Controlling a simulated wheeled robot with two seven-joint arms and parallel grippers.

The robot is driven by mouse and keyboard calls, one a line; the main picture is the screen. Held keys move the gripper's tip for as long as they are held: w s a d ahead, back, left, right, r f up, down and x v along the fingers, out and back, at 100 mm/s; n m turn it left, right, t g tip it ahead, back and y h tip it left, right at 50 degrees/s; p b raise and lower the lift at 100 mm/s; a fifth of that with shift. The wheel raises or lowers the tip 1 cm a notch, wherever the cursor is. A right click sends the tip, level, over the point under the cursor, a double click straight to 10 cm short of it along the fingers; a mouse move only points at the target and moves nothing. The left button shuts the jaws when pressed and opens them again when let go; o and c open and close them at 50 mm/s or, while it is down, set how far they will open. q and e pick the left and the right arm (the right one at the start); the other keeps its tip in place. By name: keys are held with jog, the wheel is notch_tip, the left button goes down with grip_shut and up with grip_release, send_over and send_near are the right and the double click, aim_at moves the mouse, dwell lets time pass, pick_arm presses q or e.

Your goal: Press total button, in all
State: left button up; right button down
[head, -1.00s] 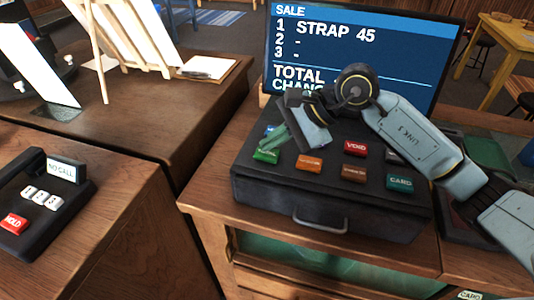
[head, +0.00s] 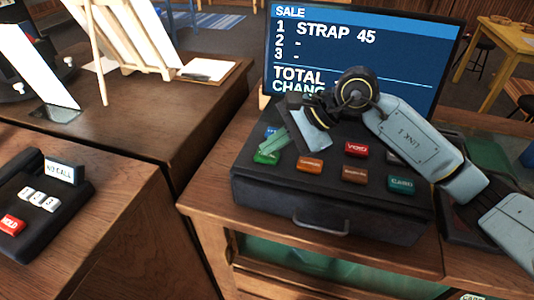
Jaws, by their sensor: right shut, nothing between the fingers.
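The black cash register (head: 330,205) stands on a wooden counter, with a screen (head: 400,45) behind its keys. The screen reads SALE, 1 STRAP 45, empty lines 2 and 3, and TOTAL and CHANGE lines partly covered by my right arm. The green button's label is hidden. My left gripper is not in view.
Other keys are a red VOID button (head: 356,150), orange (head: 309,165) and brown (head: 355,174) buttons, and a teal CARD button (head: 401,185). A phone-like device (head: 40,215) with a NO CALL display sits on the left counter. An easel (head: 125,40) stands behind.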

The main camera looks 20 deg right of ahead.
aim_at(273, 155)
jog(key=shift+f, duration=0.2)
jog(key=shift+r, duration=0.1)
dwell(0.4)
jog(key=shift+r, duration=0.8)
jog(key=shift+r+p, duration=1.3)
jog(key=shift+r, duration=1.25)
